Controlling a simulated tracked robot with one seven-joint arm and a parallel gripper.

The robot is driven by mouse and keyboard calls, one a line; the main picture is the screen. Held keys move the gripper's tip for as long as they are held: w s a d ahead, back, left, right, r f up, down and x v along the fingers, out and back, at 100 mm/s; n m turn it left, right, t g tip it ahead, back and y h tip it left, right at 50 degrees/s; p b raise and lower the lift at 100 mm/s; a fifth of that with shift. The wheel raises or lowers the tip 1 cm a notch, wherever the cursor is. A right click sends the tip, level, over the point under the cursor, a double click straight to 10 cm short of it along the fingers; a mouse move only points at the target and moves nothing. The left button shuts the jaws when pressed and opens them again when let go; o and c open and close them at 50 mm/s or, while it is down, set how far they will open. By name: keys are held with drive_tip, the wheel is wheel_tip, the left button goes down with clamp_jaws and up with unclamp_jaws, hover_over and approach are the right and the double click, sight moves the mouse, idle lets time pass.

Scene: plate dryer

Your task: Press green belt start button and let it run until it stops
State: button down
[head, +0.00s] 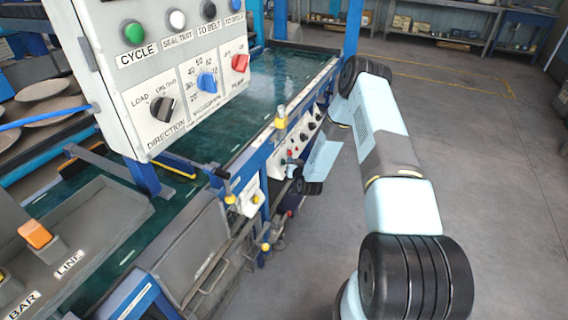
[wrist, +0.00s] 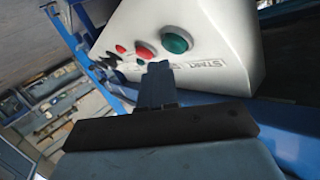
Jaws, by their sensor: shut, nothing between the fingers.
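The green button (wrist: 176,41) stands out from a pale control box (wrist: 215,50) in the wrist view, with a "START" label below it. My gripper (wrist: 158,68) is shut and empty. Its fingertips appear just below and left of the green button, over the face of the box. I cannot tell whether they touch the box. In the head view, my gripper (head: 289,163) is at the side of the belt table, by the pale panel (head: 278,160). The start button is not clearly seen there. The green belt surface (head: 285,75) lies behind.
Red buttons (wrist: 142,54) and dark knobs sit left of the green one. A larger panel (head: 165,75) at upper left carries a separate green "CYCLE" button (head: 134,33) and several knobs. The grey floor (head: 490,170) at right is clear.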

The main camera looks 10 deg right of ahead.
drive_tip(key=shift+a, duration=0.15)
drive_tip(key=shift+w+a+f, duration=0.15)
